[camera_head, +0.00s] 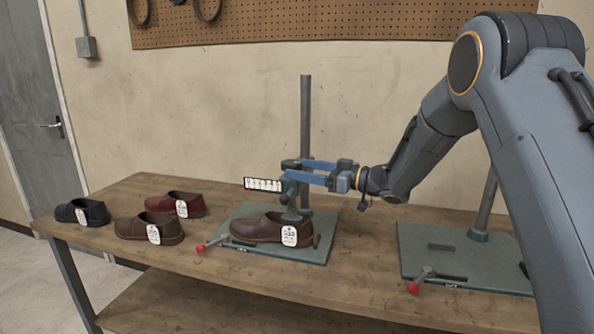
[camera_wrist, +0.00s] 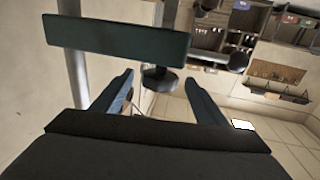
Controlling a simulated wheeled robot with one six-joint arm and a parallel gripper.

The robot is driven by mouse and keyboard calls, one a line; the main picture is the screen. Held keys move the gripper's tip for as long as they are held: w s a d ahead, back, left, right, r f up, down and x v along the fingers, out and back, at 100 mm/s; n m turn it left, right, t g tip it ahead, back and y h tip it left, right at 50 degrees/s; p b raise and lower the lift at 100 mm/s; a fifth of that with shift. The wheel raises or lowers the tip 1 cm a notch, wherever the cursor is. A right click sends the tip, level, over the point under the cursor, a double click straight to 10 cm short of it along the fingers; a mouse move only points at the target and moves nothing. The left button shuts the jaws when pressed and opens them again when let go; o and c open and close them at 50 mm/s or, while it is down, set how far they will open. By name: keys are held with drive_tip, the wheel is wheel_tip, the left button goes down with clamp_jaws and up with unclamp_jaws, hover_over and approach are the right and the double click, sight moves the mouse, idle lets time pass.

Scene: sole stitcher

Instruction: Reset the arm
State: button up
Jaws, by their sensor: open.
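My gripper (camera_head: 298,170) is open, its two blue fingers pointing left beside the upright post (camera_head: 305,120) of the near stitcher stand. In the wrist view the fingers (camera_wrist: 160,88) are spread apart with nothing held between them. A dark green bar (camera_wrist: 118,38) crosses just beyond the fingertips. A brown shoe (camera_head: 258,229) with a white tag sits on the stand's green base plate (camera_head: 245,212), below the gripper. A small display strip (camera_head: 264,184) with several marks is left of the fingers. Whether the fingers touch the stand is unclear.
Three more tagged shoes stand on the wooden table (camera_head: 110,195) at left: black (camera_head: 82,211), brown (camera_head: 149,228) and dark red (camera_head: 175,204). A second green base (camera_head: 455,262) with a post is at right, partly behind my arm.

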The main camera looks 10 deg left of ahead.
drive_tip(key=shift+r, duration=0.1)
drive_tip(key=w+d+m+t+h+p, duration=0.3)
drive_tip(key=d+m+t+h, duration=0.35)
drive_tip(key=d, duration=0.55)
drive_tip(key=s+d+f+m+h+b, duration=0.1)
drive_tip(key=s+d+f+m+h, duration=0.2)
drive_tip(key=d, duration=0.4)
drive_tip(key=s+d+f+m+h+b, duration=0.1)
drive_tip(key=s+d+f+m+h, duration=0.1)
drive_tip(key=s+d+f+h, duration=0.3)
drive_tip(key=s+d+f+m+g+h, duration=0.1)
drive_tip(key=s+d+f+g+h, duration=0.1)
drive_tip(key=s+d+g, duration=0.3)
drive_tip(key=s+d+f+m+h, duration=0.1)
drive_tip(key=s+d+f, duration=0.25)
drive_tip(key=s, duration=0.45)
drive_tip(key=s+f+m+g, duration=0.1)
drive_tip(key=s+g, duration=0.5)
drive_tip(key=s, duration=1.4)
drive_tip(key=shift+s+d+f+b, duration=0.3)
drive_tip(key=shift+f+b, duration=0.15)
drive_tip(key=shift+f, duration=0.4)
drive_tip(key=shift+w+m, duration=0.1)
drive_tip(key=shift+m, duration=0.15)
